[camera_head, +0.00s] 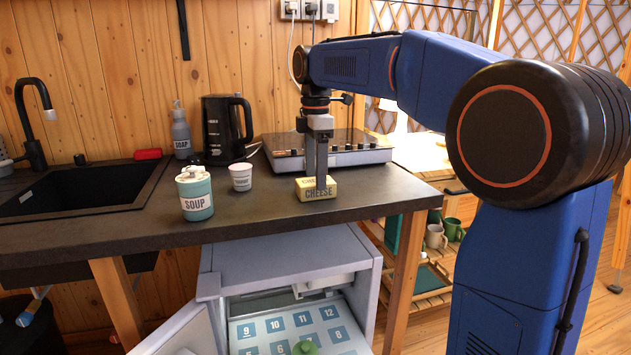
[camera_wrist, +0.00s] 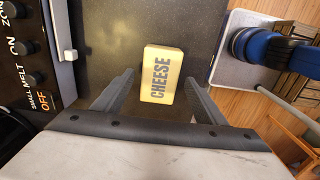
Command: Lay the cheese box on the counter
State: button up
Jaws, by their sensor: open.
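The cheese box (camera_head: 316,189) is a small pale yellow block with dark CHEESE lettering. It lies on the dark counter (camera_head: 258,199) near the front edge, in front of the hob. My gripper (camera_head: 317,177) points straight down over it, with its fingers reaching to the box. In the wrist view the cheese box (camera_wrist: 161,75) lies on the counter (camera_wrist: 112,38) just beyond my gripper (camera_wrist: 160,88). The fingers are spread wide, one on each side, with gaps between them and the box.
A teal soup canister (camera_head: 195,193) and a white cup (camera_head: 241,177) stand to the left. A black kettle (camera_head: 227,128) and soap bottle (camera_head: 181,132) stand behind. The hob (camera_head: 335,150) is behind my gripper. An open fridge (camera_head: 290,268) is below. The counter between cup and box is clear.

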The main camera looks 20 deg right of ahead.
notch_tip(320, 180, up, 9)
dwell(0.3)
jog(key=shift+r, duration=0.1)
jog(key=s+d+f+m+t, duration=0.1)
jog(key=s+d+f+m, duration=0.1)
jog(key=s+f+m, duration=0.5)
jog(key=s+d+f+m+t, duration=0.1)
jog(key=s+d+f+m, duration=0.2)
jog(key=s, duration=0.7)
jog(key=s+d+f+m+t, duration=0.2)
jog(key=s+f+m, duration=0.6)
jog(key=s+f, duration=0.8)
notch_tip(320, 180, down, 4)
jog(key=shift+s+f+t, duration=0.1)
jog(key=shift+s+t, duration=0.1)
jog(key=shift+t, duration=0.2)
